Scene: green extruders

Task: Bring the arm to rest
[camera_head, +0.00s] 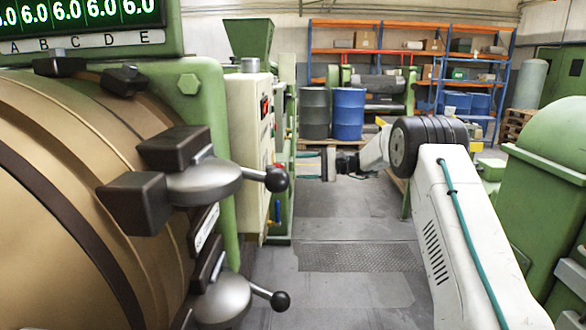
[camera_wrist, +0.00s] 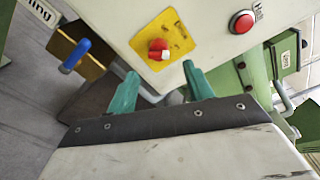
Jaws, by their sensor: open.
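My arm (camera_head: 455,230) reaches forward from the lower right, bends at a dark joint and ends to the left. My gripper (camera_head: 318,165) points left toward the white control cabinet (camera_head: 247,140). In the wrist view my gripper (camera_wrist: 160,69) shows two green fingers spread apart with nothing between them. A red rotary switch (camera_wrist: 159,49) on a yellow plate (camera_wrist: 180,38) lies just beyond the fingertips. I cannot tell the exact gap to the cabinet face.
A red button (camera_wrist: 242,21) and a blue-handled lever (camera_wrist: 76,55) are near the gripper. A green machine (camera_head: 545,190) stands right of my arm. Blue barrel (camera_head: 348,114) and shelves (camera_head: 408,50) are behind. The grey floor (camera_head: 340,285) ahead is clear.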

